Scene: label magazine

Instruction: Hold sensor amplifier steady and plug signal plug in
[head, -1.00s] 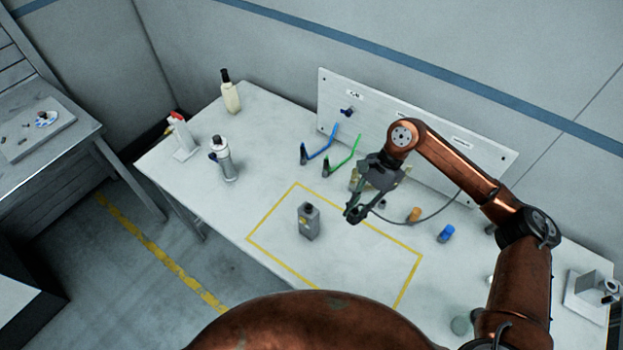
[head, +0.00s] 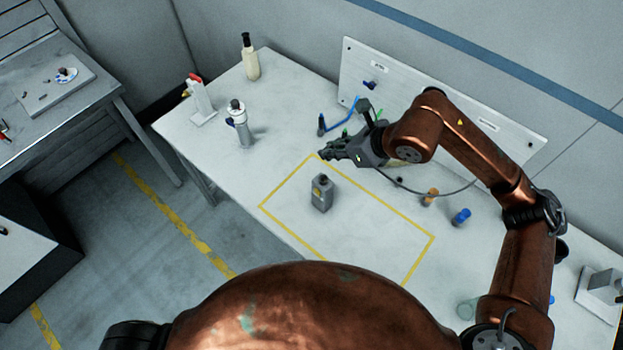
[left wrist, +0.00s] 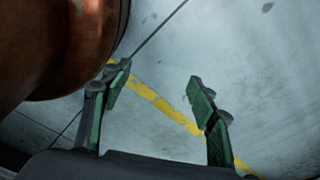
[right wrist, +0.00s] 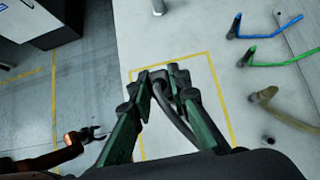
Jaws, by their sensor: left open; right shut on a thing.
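The sensor amplifier (head: 321,193), a small grey box with a yellow label, stands upright inside the yellow outline on the table. My right gripper (head: 326,154) is beyond it in the head view, apart from it, above the table. In the right wrist view, my right gripper (right wrist: 160,84) is shut on the signal plug (right wrist: 159,77), whose dark cable (right wrist: 181,126) curves back between the fingers. A grey shape just past the fingertips is probably the amplifier, partly hidden. My left gripper (left wrist: 158,92) is open and empty over the floor. It is out of the head view.
Orange (head: 430,197) and blue (head: 461,216) pieces lie right.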

